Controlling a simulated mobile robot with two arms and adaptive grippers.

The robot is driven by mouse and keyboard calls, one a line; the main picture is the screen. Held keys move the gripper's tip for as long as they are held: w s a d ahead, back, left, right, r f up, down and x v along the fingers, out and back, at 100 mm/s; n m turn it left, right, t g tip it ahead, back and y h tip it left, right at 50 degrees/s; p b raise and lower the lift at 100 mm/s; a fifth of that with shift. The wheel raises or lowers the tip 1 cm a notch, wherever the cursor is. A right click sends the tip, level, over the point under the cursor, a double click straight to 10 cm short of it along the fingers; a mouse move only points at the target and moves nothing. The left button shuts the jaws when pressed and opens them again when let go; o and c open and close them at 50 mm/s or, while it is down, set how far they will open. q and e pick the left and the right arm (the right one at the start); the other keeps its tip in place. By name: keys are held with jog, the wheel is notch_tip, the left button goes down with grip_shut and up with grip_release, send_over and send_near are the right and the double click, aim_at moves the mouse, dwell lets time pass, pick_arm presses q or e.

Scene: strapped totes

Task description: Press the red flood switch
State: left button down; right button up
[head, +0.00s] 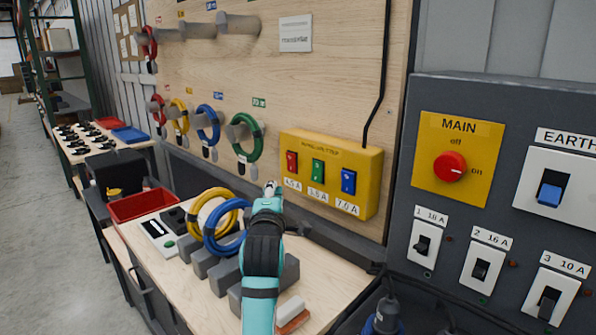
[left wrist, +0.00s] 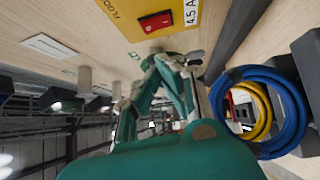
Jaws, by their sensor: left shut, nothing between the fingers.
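The red switch (head: 292,163) sits at the left end of a yellow box (head: 372,165) on the plywood panel, above a 4.5 A label. The red switch also shows near the top of the left wrist view (left wrist: 155,22), beside black lettering on yellow. My left gripper (head: 270,187) is shut and empty, below and left of the red switch and apart from it in the head view. In the left wrist view its fingers (left wrist: 160,62) come together close to the switch. I cannot tell the exact gap. My right gripper is not in view.
A green switch (head: 318,171) and a blue switch (head: 348,181) share the box. A green cable coil (head: 256,150) hangs left of it. Blue (head: 210,240) and yellow coils rest on grey blocks on the bench. A grey panel with the MAIN knob (head: 450,166) stands at right.

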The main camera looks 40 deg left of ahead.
aim_at(291, 163)
pick_arm(q)
jog(key=shift+n, duration=0.3)
jog(key=shift+w+d+r+p+x, duration=0.25)
jog(key=shift+p+x, duration=0.4)
jog(key=shift+x, duration=1.4)
jog(key=shift+w+d+r+p+x, duration=0.2)
jog(key=shift+p+x, duration=0.45)
jog(key=shift+x, duration=1.45)
jog(key=shift+w+d+r+p+x, duration=0.25)
jog(key=shift+p+x, duration=0.4)
jog(key=shift+x, duration=1.4)
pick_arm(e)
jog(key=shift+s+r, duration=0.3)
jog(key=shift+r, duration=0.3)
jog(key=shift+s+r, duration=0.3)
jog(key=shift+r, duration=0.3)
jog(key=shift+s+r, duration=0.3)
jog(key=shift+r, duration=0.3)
pick_arm(q)
jog(key=shift+s, duration=0.1)
